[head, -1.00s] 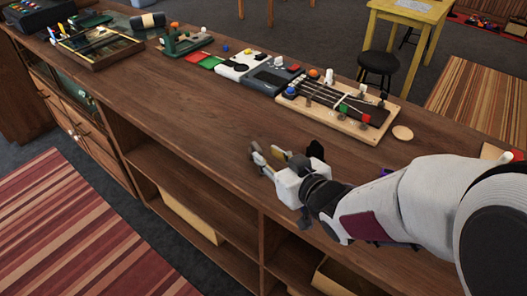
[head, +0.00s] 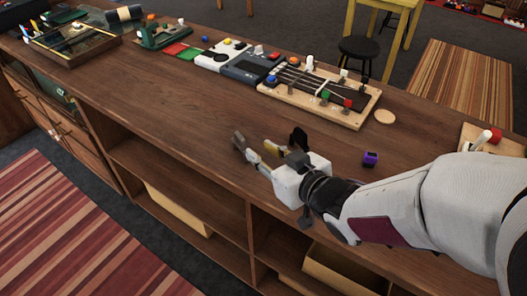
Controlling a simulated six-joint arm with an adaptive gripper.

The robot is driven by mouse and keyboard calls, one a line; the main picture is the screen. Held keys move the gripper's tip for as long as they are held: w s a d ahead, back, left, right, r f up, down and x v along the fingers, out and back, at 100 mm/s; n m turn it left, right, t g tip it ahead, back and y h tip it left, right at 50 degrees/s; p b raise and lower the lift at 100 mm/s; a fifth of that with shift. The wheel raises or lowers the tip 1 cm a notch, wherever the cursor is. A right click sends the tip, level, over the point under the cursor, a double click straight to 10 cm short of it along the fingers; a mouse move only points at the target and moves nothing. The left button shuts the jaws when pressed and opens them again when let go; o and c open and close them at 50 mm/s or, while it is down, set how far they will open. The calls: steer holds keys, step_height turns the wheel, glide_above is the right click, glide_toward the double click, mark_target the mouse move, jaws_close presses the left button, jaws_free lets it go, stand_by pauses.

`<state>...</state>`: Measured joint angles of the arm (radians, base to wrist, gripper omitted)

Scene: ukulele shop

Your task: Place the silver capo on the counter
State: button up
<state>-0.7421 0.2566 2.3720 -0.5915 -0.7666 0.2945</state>
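My gripper (head: 268,146) is over the wooden counter (head: 190,95), near its front edge. Its fingertips are apart, and I see no held object clearly between them. A small yellowish piece (head: 275,147) shows between the fingers; I cannot tell whether it is part of the gripper. A short fretboard with strings (head: 298,84) is on a pale wooden base (head: 345,121) farther back on the counter, beyond the gripper. Small fittings crowd it, and I cannot pick out the silver capo with certainty.
A small purple object (head: 370,158) is right of my gripper. A round tan disc (head: 385,117) lies beside the wooden base. Grey devices (head: 250,69), a green tool (head: 163,37) and a framed tray (head: 75,54) line the back. The counter's middle-left is clear.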

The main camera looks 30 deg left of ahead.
stand_by(0.4)
steer(key=w+d+r+m+t+h, duration=0.2)
steer(key=w+d+r+m+h, duration=0.15)
steer(key=d, duration=0.75)
steer(key=w+d+r+m+t+h, duration=0.2)
steer(key=w+d+h, duration=0.25)
steer(key=d, duration=0.75)
steer(key=s+d+m+g+h, duration=0.1)
steer(key=s+d+m+h, duration=0.2)
steer(key=d, duration=0.6)
steer(key=s+d+m+h, duration=0.1)
steer(key=s+d+m, duration=0.1)
steer(key=s+d, duration=0.5)
steer(key=s+d+m+g, duration=0.2)
steer(key=s+d, duration=0.4)
steer(key=s, duration=0.4)
steer(key=shift+d+f+m+g+h, duration=0.15)
steer(key=shift+d+m+g+h, duration=0.15)
steer(key=shift+m+g+h, duration=0.15)
steer(key=shift+s, duration=0.1)
